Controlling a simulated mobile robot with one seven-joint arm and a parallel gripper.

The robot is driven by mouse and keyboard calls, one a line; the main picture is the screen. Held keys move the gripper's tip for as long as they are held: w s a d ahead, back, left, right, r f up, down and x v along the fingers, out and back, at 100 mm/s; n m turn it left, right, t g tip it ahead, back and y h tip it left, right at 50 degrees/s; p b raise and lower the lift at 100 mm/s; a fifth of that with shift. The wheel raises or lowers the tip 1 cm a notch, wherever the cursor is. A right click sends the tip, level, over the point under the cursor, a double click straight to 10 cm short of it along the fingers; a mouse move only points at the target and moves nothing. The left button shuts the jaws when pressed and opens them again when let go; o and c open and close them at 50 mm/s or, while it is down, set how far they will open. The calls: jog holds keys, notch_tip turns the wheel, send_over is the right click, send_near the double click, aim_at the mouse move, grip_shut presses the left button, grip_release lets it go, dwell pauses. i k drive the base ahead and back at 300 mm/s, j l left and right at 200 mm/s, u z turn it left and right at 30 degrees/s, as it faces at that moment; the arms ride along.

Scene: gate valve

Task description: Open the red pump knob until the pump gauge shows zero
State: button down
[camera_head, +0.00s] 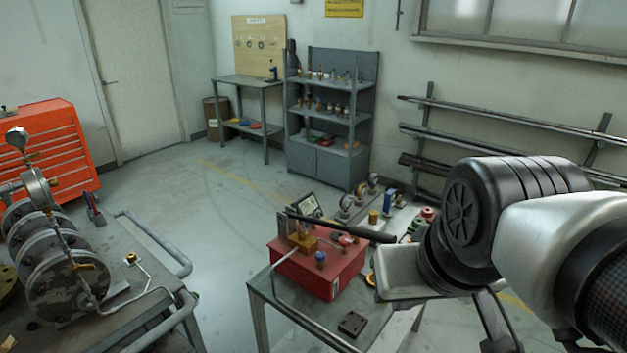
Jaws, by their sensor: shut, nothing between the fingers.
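The red pump box (340,278) stands on a small grey table in the middle of the view. A brass block (304,243), a blue-topped fitting (320,259) and a long black lever (347,229) are on top of it. A small red piece (345,240) beside the lever may be the knob; it is too small to be sure. A gauge (306,205) with a dark face stands behind the lever; its reading is too small to make out. My gripper (392,286), at the end of my arm, is right of the pump box, apparently shut and empty.
Several gauges and fittings lie behind the pump box. A black block (352,323) lies on the table's front part. A bench (120,325) with flanged valves is at left, near an orange tool chest (62,150). A shelf (331,120) stands behind. Open floor lies between.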

aim_at(344, 242)
jog(key=k+l+u, duration=0.15)
jog(key=i+l+u, duration=0.1)
jog(key=l+u, duration=0.15)
jog(key=i+l+u, duration=0.1)
jog(key=l+u, duration=0.15)
jog(key=u, duration=0.45)
jog(key=l+z, duration=0.15)
jog(key=i+l, duration=0.05)
jog(key=l, duration=0.05)
